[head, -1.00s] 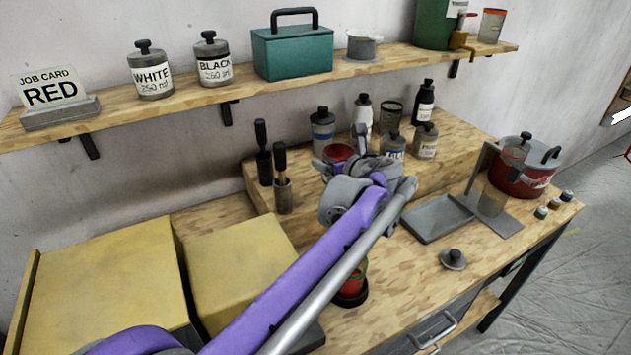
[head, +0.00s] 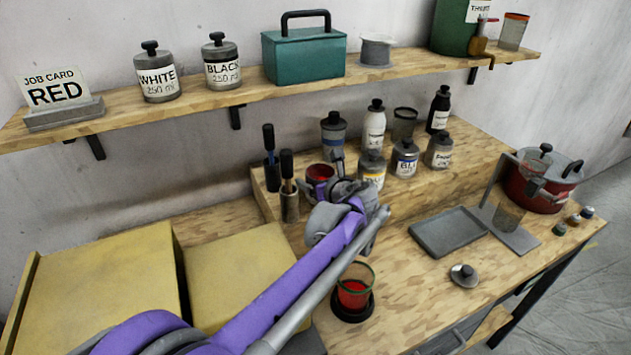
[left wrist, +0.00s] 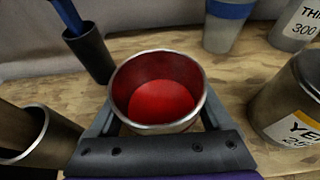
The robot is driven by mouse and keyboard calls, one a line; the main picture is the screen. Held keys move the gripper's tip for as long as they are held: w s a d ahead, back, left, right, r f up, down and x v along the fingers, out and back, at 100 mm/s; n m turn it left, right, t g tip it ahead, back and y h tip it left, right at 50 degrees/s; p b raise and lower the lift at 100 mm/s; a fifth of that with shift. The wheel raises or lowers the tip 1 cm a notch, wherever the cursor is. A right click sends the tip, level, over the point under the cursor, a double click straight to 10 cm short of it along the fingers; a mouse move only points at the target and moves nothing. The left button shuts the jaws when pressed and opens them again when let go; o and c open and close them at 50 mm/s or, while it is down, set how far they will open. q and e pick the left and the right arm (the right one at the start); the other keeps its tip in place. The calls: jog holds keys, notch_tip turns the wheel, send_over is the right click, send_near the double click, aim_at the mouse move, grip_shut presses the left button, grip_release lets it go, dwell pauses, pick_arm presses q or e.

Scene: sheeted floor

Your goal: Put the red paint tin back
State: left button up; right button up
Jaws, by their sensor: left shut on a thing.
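The red paint tin (head: 319,174) is an open metal tin with red paint inside. In the head view it is at the left part of the raised wooden step (head: 440,183), beside two dark-handled brush holders. My left gripper (head: 330,187) is shut on it. In the left wrist view the tin (left wrist: 158,92) sits upright between the two fingers (left wrist: 158,125). I cannot tell whether its base touches the step. A loose grey lid with a knob (head: 464,275) lies on the bench. My right gripper is not in view.
The yellow-labelled tin (head: 372,168), blue-labelled tin (head: 405,158) and several bottles stand right of the red tin. A clear cup of red paint (head: 354,288) is on the bench below my arm. A grey tray (head: 448,232) lies right. The job card (head: 55,92) reads RED.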

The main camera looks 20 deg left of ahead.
pick_arm(q)
jog(key=shift+f, duration=0.2)
jog(key=shift+f, duration=0.15)
jog(key=o, duration=1.6)
jog(key=shift+r, duration=0.3)
jog(key=v, duration=1.2)
jog(key=shift+f, duration=0.1)
